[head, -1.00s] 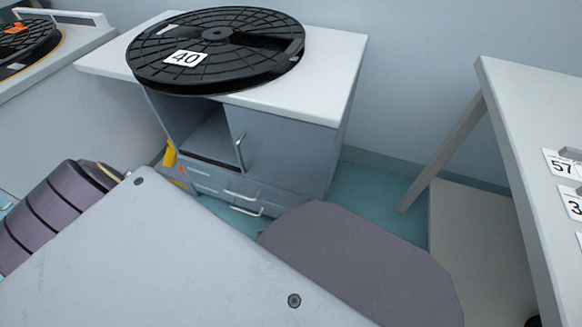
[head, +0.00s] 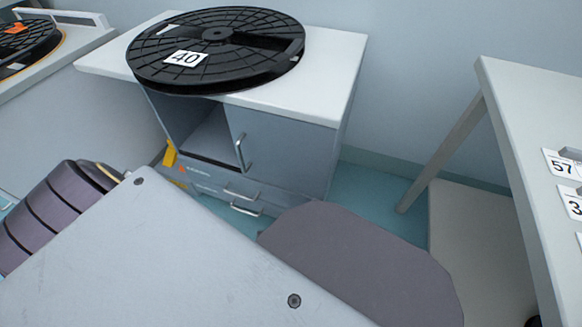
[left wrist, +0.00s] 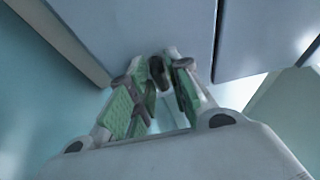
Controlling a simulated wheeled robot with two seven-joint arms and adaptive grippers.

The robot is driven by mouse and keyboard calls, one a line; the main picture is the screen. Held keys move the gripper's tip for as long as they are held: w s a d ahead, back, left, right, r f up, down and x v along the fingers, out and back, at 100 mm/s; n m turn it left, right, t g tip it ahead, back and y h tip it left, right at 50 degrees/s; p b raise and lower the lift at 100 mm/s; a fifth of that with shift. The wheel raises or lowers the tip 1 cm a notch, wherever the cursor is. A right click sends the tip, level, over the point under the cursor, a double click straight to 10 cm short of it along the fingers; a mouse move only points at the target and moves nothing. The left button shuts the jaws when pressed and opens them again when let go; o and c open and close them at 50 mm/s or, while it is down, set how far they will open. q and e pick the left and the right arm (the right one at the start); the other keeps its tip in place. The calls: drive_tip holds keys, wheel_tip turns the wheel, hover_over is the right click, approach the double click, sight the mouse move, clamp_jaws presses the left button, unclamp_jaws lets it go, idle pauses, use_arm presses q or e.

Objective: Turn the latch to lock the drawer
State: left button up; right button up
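The grey cabinet (head: 290,150) stands under a white top in the head view, with an open compartment, a door with a bar handle (head: 241,151) and drawers (head: 215,187) with bar handles below. The drawers look pushed in. In the left wrist view my left gripper (left wrist: 158,62) points at the grey cabinet front (left wrist: 150,25). Its green-padded fingers come close together at the tips. A small dark piece (left wrist: 157,72), perhaps the latch, shows between them; whether they grip it is unclear. In the head view this gripper is hidden. My right gripper is in neither view.
A black reel (head: 217,50) labelled 40 lies on the white cabinet top (head: 330,60). A yellow tag (head: 169,154) hangs at the compartment's left edge. A white table (head: 530,130) with numbered cards stands at right. Teal floor (head: 370,185) shows between cabinet and table.

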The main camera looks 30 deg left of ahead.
use_arm(q)
drive_tip(key=shift+o, duration=1.2)
drive_tip(key=shift+w+a+r, duration=0.1)
drive_tip(key=shift+w, duration=0.25)
drive_tip(key=shift+s, duration=0.25)
drive_tip(key=shift+m+g, duration=0.7)
drive_tip(key=shift+m, duration=1.1)
drive_tip(key=shift+m+g+y, duration=0.5)
drive_tip(key=shift+m+y, duration=0.2)
drive_tip(key=shift+m, duration=0.7)
